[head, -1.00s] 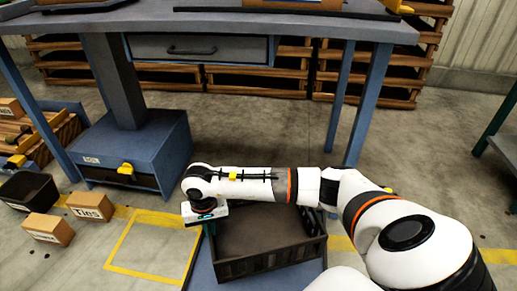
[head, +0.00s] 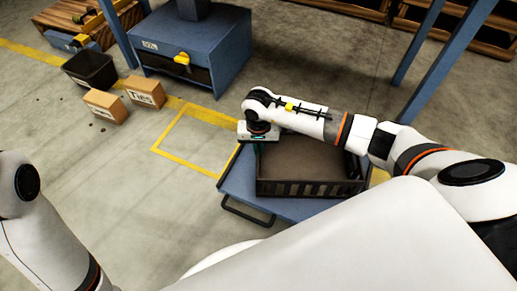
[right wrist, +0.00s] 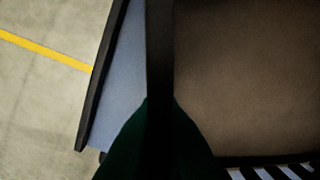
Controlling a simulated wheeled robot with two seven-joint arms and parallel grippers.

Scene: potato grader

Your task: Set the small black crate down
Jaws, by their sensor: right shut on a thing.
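The small black crate (head: 312,188) has slatted sides and a brown-looking inside with nothing visible in it. In the head view it is over the blue cart top (head: 236,180); I cannot tell whether it rests on it or hangs just above. My right gripper (head: 257,147) is shut on the crate's left wall. In the right wrist view the green fingers (right wrist: 155,140) straddle the dark rim (right wrist: 159,45), with the blue top to the left and the crate floor to the right. My left arm shows at the left edge of the head view, its gripper out of view.
A yellow-outlined floor square (head: 171,158) is empty, left of the cart. Beyond it are two cardboard boxes (head: 145,92) (head: 104,106), a black bin (head: 90,72) and a blue cabinet (head: 190,55).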

